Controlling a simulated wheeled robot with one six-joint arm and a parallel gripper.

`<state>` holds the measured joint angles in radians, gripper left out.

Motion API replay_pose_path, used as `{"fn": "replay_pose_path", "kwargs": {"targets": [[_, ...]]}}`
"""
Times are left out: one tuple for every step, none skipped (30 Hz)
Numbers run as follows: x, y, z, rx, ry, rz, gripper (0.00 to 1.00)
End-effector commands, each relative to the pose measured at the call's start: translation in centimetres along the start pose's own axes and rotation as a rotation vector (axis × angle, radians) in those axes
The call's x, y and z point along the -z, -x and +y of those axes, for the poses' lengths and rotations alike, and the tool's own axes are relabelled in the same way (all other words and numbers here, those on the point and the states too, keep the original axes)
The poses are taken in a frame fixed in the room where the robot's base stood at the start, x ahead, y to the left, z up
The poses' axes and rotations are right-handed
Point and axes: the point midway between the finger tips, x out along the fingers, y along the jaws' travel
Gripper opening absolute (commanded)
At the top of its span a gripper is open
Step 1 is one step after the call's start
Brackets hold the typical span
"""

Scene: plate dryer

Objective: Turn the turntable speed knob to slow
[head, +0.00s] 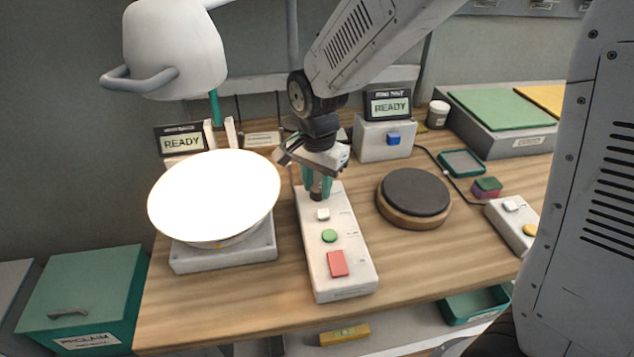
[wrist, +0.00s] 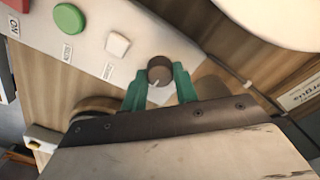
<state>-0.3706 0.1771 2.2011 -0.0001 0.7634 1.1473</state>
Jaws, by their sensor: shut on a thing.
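The speed knob (wrist: 160,72) is a small round brown knob with a pale pointer mark, at the far end of the white control panel (head: 345,270). In the wrist view my gripper (wrist: 160,82) has its two green fingers closed on either side of the knob. In the head view my gripper (head: 318,188) points down at the panel's far end and mostly covers the knob. The turntable (head: 172,258) seems to be the grey base at the left under a bright white plate (head: 215,195). The speed labels by the knob are too small to read.
The panel also has a white button (head: 323,214), a green button (head: 329,236) and a red switch (head: 338,263). A dark round pad (head: 415,192) stands to the right. A lamp-like dryer hood (head: 175,48) hangs above the plate. Two displays read READY.

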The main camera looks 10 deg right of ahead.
Motion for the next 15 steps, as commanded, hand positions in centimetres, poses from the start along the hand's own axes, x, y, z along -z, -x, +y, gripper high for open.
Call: {"fn": "replay_pose_path", "kwargs": {"targets": [[0.0,0.02,-0.01,0.0,0.006,0.0,0.07],[0.0,0.02,-0.01,0.0,0.011,0.0,0.07],[0.0,0.02,-0.01,0.0,0.021,0.0,0.07],[0.0,0.02,-0.01,0.0,0.03,0.0,0.07],[0.0,0.02,-0.01,0.0,0.04,0.0,0.07],[0.0,0.02,-0.01,0.0,0.057,0.0,0.07],[0.0,0.02,-0.01,0.0,0.072,0.0,0.07],[-0.01,0.02,-0.02,0.0,0.088,0.0,0.07],[0.0,0.03,-0.02,0.0,0.113,0.0,0.07],[-0.01,0.02,-0.02,0.0,0.134,0.0,0.07],[-0.01,0.03,-0.02,0.0,0.155,0.0,0.07],[-0.01,0.03,-0.02,0.0,0.186,0.0,0.07],[-0.01,0.03,-0.02,0.0,0.211,0.0,0.07],[-0.01,0.03,-0.02,0.0,0.238,0.0,0.07],[-0.01,0.03,-0.02,0.0,0.273,0.0,0.07]]}}
